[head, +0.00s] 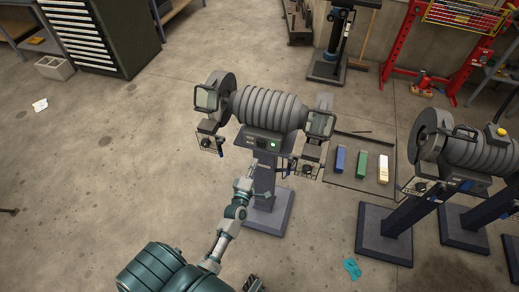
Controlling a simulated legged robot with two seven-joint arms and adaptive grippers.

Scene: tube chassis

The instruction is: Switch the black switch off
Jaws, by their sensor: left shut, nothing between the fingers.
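A grey bench grinder (268,108) with a ribbed body stands on a dark pedestal (263,190) in the middle of the head view. On its front is a small dark control panel (260,143) with a lit green spot (273,144). The black switch is too small to tell apart on the panel. My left gripper (251,172) is shut and empty, just below the panel in the picture; I cannot tell if it touches the machine. A dark part at the bottom edge seems to be my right gripper (255,284); its fingers are unclear.
Guards and small lamps stick out at both ends of the grinder. A tray (338,183) with blue, green and pale blocks lies to the right. A second grinder (465,148) stands farther right. A teal item (351,269) lies on the floor.

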